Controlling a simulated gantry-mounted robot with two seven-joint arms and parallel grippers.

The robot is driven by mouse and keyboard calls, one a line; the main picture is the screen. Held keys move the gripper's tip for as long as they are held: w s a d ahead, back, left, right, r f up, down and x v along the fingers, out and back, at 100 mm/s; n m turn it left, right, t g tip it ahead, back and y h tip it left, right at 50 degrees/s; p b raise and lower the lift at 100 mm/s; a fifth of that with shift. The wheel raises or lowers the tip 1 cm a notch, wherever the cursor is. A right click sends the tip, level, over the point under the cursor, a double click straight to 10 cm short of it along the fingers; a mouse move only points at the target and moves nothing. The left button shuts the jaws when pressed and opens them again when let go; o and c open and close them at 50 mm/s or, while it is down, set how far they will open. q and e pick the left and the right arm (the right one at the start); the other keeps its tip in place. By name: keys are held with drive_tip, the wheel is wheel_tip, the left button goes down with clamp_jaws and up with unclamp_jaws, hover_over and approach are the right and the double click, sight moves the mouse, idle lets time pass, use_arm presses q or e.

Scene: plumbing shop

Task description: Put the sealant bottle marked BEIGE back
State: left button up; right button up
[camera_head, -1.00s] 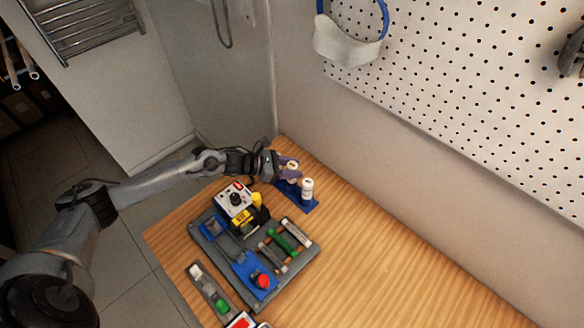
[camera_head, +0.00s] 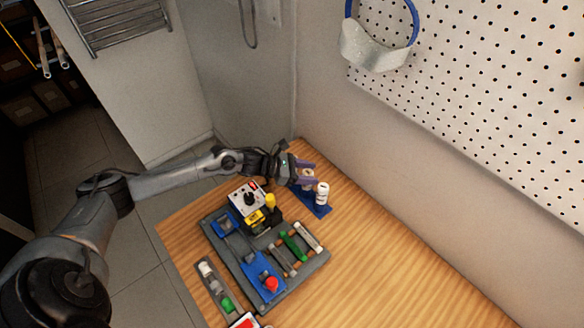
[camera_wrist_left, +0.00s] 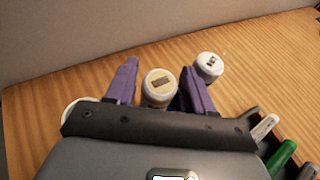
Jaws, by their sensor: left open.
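My left gripper (camera_head: 306,172) reaches in from the left, over the blue holder (camera_head: 323,210) at the far end of the table. Its purple fingers are open. In the left wrist view a white-capped bottle with a tan label on top (camera_wrist_left: 160,86) stands between the open fingers (camera_wrist_left: 158,85), apparently upright; whether either finger touches it is unclear. The label's text is too small to read. A white bottle with a dark-marked top (camera_wrist_left: 208,66) stands just outside the right finger; it also shows in the head view (camera_head: 322,193). My right gripper is out of view.
A grey tray (camera_head: 300,276) with a blue insert, a red knob and a green-handled tool lies nearer me. A white, black and yellow device (camera_head: 248,205) stands close beside the gripper. Another white round top (camera_wrist_left: 78,104) shows partly behind the gripper. The table's right side is clear.

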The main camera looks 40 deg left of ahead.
use_arm(q)
drive_tip(key=shift+r+p, duration=0.35)
drive_tip(key=shift+r, duration=0.05)
drive_tip(key=shift+r+p, duration=0.4)
drive_tip(key=shift+p, duration=0.05)
drive_tip(key=v, duration=1.1)
drive_tip(key=shift+s+a+f, duration=0.15)
drive_tip(key=shift+s+a, duration=0.1)
drive_tip(key=shift+s, duration=0.1)
